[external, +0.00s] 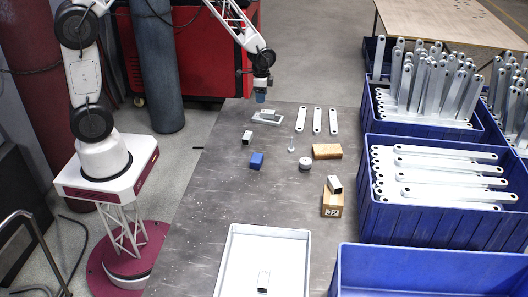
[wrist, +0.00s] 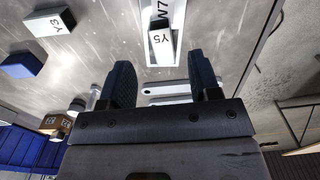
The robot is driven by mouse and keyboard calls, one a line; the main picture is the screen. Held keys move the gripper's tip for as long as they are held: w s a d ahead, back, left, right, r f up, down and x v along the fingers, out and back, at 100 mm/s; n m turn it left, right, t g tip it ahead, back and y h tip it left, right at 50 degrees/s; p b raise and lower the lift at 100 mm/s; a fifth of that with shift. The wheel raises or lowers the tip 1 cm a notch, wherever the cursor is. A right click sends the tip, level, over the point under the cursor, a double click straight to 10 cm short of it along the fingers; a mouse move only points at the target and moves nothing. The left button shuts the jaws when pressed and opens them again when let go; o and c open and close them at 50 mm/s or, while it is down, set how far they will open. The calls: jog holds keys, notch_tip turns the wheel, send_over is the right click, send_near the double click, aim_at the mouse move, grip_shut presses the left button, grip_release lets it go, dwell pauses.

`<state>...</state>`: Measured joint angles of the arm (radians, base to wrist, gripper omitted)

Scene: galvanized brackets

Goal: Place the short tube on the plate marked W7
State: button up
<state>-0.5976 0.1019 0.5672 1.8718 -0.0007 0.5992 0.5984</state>
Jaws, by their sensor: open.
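The plate marked W7 (wrist: 178,12) is a pale flat plate at the top of the wrist view; in the external view the plate (external: 258,118) lies at the far end of the table. A short tube (wrist: 161,43) with a white face marked Y5 rests on it; it also shows in the external view (external: 268,113). My gripper (external: 260,98) is above and just behind this plate. In the wrist view my gripper (wrist: 163,72) is open, with nothing between its fingers, apart from the tube. A similar piece marked Y3 (wrist: 50,27) lies on the table.
A blue block (external: 256,160), a bolt (external: 291,146), a round grey piece (external: 305,163), flat bars (external: 317,121) and wooden blocks (external: 327,151) stand nearby. Another dark-ended tube (external: 334,184) sits on a wooden block. A white tray (external: 228,255) is in front; blue crates (external: 430,220) line the right.

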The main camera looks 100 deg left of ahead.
jog(key=shift+r, duration=2)
jog(key=s+d+r+t, duration=0.1)
jog(key=s+d+r, duration=0.2)
jog(key=d+r, duration=0.75)
jog(key=s+d+r, duration=0.4)
jog(key=d+r, duration=0.5)
jog(key=d, duration=0.3)
jog(key=s+d+r, duration=0.3)
jog(key=s+d, duration=0.5)
jog(key=s, duration=0.1)
jog(key=s+d+r+t, duration=0.1)
jog(key=s+d+r, duration=0.3)
jog(key=s+d, duration=0.4)
jog(key=shift+s+r+t, duration=0.2)
jog(key=shift+s+t, duration=0.1)
jog(key=shift+s, duration=0.9)
